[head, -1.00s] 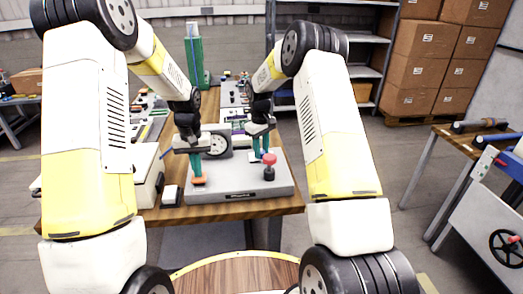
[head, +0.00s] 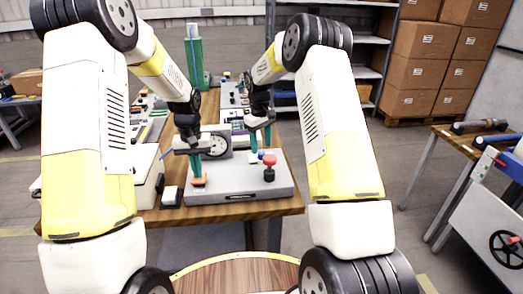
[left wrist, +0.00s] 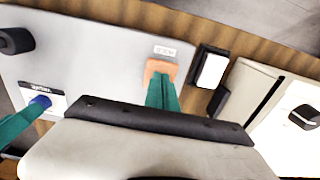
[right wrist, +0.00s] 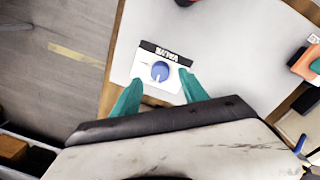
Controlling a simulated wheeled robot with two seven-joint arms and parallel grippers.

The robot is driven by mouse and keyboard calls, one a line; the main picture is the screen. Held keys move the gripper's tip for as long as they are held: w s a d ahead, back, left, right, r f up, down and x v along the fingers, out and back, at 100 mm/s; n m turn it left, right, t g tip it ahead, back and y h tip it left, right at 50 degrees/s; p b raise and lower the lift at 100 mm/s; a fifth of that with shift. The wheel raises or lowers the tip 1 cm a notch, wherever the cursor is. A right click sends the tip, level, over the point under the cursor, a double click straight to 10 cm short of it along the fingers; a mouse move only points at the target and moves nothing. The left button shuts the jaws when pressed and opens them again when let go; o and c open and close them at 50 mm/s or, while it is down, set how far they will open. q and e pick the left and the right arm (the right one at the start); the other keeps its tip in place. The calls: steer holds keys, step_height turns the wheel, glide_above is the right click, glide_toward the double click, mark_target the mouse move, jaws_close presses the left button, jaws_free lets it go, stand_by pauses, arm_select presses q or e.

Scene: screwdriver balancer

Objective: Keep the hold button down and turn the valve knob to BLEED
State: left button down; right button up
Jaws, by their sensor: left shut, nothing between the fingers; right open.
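The orange hold button (head: 198,182) sits at the front left of the grey panel (head: 230,197). My left gripper (head: 196,175) is shut and empty, its fingertips down on the button; the left wrist view shows them against the orange cap (left wrist: 158,68). The blue valve knob (right wrist: 160,71) is on a white plate with a black VALVE label (right wrist: 166,51). Its white pointer line aims toward the bottom of the right wrist view; no BLEED mark is readable. My right gripper (head: 261,143) is open, above the knob, its fingertips to either side of it in the right wrist view.
A round gauge (head: 217,143) is behind the left gripper. A small black and white block (head: 171,196) lies left of the panel. The panel's front right is clear.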

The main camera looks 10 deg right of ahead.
mark_target(261, 154)
step_height(261, 154, up, 9)
steer(key=shift+s+a, duration=0.15)
steer(key=shift+a, duration=0.05)
steer(key=shift+f, duration=0.15)
arm_select(q)
steer(key=shift+r, duration=3.5)
steer(key=s+a+r+t+h, duration=0.1)
steer(key=s+a+r+t, duration=0.15)
steer(key=s+r, duration=1)
arm_select(e)
steer(key=s+d+r+m+t+y, duration=0.1)
steer(key=s+d+r+m+t, duration=0.2)
steer(key=s+r, duration=1.25)
arm_select(q)
steer(key=s+r+t+h, duration=0.1)
steer(key=s+r+t, duration=0.2)
steer(key=s, duration=1)
steer(key=shift+r+m+t, duration=0.3)
steer(key=shift+r+t, duration=0.05)
steer(key=shift+r, duration=0.55)
arm_select(e)
steer(key=s+f+m+t+y, duration=0.1)
steer(key=s+m+t, duration=0.1)
steer(key=s, duration=1.9)
steer(key=shift+s+d+m+t+y, duration=0.15)
steer(key=shift+s+m+t+y, duration=0.2)
steer(key=shift+m, duration=0.35)
